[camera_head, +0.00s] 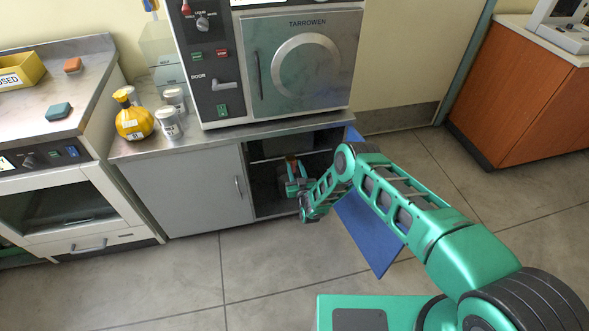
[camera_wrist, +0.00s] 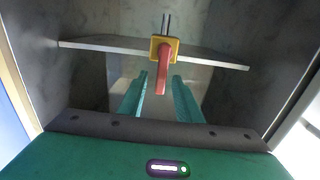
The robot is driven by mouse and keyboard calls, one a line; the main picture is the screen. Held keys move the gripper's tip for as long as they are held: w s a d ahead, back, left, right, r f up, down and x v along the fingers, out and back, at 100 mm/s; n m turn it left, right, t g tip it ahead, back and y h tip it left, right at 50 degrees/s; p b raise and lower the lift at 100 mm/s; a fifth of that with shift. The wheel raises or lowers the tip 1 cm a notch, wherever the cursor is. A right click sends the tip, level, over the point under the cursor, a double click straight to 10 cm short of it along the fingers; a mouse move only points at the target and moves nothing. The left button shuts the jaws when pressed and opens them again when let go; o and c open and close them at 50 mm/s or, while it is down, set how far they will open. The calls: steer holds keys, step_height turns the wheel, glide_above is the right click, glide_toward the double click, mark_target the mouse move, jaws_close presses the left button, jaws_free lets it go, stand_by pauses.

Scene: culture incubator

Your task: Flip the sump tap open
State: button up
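The sump tap (camera_wrist: 165,50) shows in the wrist view as a yellow body with a red lever (camera_wrist: 162,76) that points toward me. It sits at a grey shelf inside the open cupboard, with two thin rods or pipes rising behind it. My gripper (camera_wrist: 160,82) is open, its two green fingers apart on either side of the lever's near end in the picture. I cannot tell whether a finger touches the lever. In the head view my gripper (camera_head: 294,180) reaches into the cupboard, and the tap is mostly hidden behind it.
The grey shelf (camera_wrist: 100,46) crosses the cupboard, whose side walls are close to my gripper. A blue open door panel (camera_head: 370,235) stands beside my arm. The closed grey door (camera_head: 185,190) is at left. An incubator (camera_head: 305,60) stands on the counter above.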

steer(key=v, duration=1)
steer(key=shift+s, duration=0.4)
steer(key=shift+d, duration=0.1)
